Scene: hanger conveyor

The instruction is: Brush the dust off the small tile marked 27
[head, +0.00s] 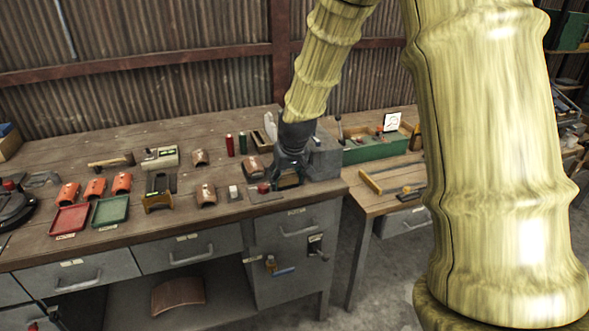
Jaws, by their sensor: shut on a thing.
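Several small curved tiles lie on the workbench. Three are orange, at the left (67,193), (95,188) and (121,182). Brown ones lie at the back (200,158), at the middle front (206,195) and near my gripper (254,168). No number 27 is legible, and I cannot tell dust on any tile. My gripper (287,172) is low over the right part of the bench, in front of a grey block. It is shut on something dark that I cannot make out. No brush is clearly identifiable.
Red (68,221) and green (111,210) trays lie at the left front. Red and green cylinders (243,143) stand behind my gripper's left side. A grey block (325,158) is close at its right. A lower side table (372,203) holds a green box (375,148).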

